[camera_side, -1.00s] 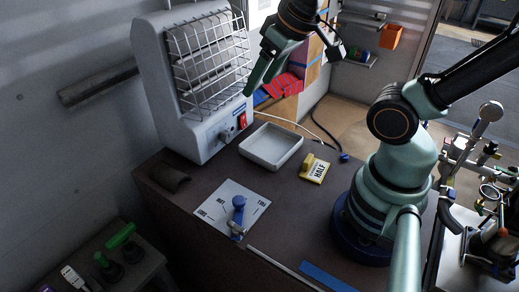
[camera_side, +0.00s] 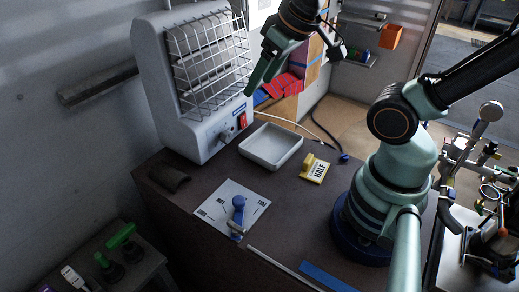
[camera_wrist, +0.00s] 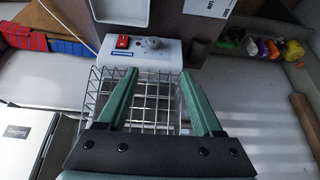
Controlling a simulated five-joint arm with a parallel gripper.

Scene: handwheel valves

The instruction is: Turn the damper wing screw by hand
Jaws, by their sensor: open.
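The damper wing screw (camera_side: 238,207) is a blue piece standing on a flat white plate (camera_side: 220,197) with printed marks, on the dark bench top. Part of what looks like this plate shows at the top edge of the wrist view (camera_wrist: 208,6); the screw is out of that picture. My gripper (camera_side: 256,85) is raised in front of the heater's wire guard, well above and away from the screw. In the wrist view my gripper (camera_wrist: 158,75) has its two green fingers apart with nothing between them, and the wire guard shows behind them.
A grey heater (camera_side: 190,80) with wire guard, knob and red switch stands at the back left. A white tray (camera_side: 271,165) and a yellow HALF sign (camera_side: 319,177) lie on the bench. A blue strip (camera_side: 328,277) lies near the front edge.

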